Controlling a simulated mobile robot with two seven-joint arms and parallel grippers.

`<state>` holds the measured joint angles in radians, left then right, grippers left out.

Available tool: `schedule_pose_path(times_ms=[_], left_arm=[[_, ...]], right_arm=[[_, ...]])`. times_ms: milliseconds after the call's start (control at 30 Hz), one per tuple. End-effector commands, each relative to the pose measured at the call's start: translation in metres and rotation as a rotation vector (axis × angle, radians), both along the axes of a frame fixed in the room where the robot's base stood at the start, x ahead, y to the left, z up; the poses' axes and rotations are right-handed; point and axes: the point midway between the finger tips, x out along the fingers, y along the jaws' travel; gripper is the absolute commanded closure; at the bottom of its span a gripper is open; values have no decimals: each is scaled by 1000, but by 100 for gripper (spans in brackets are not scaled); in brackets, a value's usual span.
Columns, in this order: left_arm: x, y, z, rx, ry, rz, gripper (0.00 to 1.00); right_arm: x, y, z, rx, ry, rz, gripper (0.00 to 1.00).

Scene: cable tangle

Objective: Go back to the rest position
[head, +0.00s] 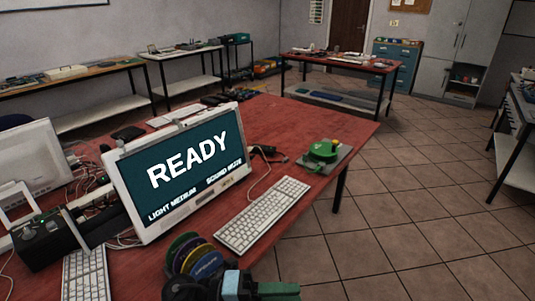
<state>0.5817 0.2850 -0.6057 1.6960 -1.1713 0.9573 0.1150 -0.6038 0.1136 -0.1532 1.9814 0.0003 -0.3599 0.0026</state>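Neither of my grippers shows clearly in the head view, and no arm of mine can be made out. A monitor (180,172) stands on the red table (335,135) and reads READY, LIGHT MEDIUM and a partly unclear sound line. Thin dark and light cables (262,180) lie on the table to the right of the monitor.
A white keyboard (262,215) lies before the monitor. A green round device (323,150) sits near the table's right edge. Colored discs (195,257) and a blue-and-green item (232,284) are at the bottom. Tiled floor (410,215) on the right is clear.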

Motion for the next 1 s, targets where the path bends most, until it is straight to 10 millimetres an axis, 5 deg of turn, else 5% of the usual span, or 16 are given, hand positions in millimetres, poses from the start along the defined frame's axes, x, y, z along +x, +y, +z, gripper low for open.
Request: schedule_pose_path(times_ms=[233,467,667,800,1000], left_arm=[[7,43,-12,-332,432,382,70],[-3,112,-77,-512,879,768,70],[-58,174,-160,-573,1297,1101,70],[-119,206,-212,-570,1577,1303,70],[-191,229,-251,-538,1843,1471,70]], right_arm=[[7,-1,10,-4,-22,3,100],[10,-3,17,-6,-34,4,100],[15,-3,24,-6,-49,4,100],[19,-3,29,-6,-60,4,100],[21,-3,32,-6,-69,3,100]])
